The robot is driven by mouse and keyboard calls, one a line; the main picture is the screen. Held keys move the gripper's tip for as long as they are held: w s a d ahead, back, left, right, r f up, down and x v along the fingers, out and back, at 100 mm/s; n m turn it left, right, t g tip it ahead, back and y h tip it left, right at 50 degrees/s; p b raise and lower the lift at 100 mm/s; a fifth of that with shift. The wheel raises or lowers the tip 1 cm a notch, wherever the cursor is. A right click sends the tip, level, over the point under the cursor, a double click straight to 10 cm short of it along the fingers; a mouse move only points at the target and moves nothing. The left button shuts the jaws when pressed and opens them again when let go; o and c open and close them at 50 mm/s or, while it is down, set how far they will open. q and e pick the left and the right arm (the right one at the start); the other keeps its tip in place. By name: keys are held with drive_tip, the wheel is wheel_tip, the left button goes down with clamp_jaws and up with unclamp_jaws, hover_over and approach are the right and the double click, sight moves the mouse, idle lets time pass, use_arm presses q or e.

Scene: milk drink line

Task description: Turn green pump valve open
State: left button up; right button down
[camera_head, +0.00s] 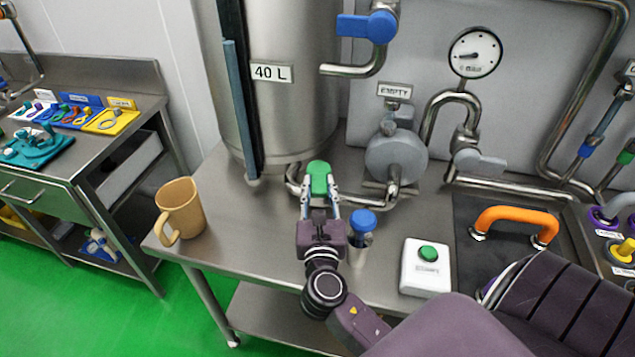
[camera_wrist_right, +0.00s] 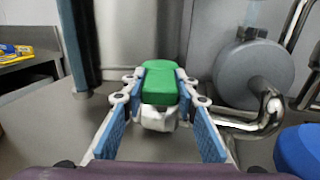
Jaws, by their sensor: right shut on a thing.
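The green pump valve handle (camera_head: 319,177) sits on the steel pipe low in front of the tank, left of the round pump (camera_head: 396,158). My right gripper (camera_head: 319,190) is shut on the green handle, with a finger on each side of it. The handle's far side is hidden. My left gripper is not in view.
A blue-capped metal part (camera_head: 362,222) stands close right of my right gripper. A tan mug (camera_head: 181,209) stands at the table's left. A white box with a green button (camera_head: 427,266) and an orange handle (camera_head: 515,219) lie right. The tank (camera_head: 285,90) rises behind.

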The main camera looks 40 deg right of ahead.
drive_tip(key=c, duration=1.5)
unclamp_jaws()
drive_tip(key=v, duration=1.2)
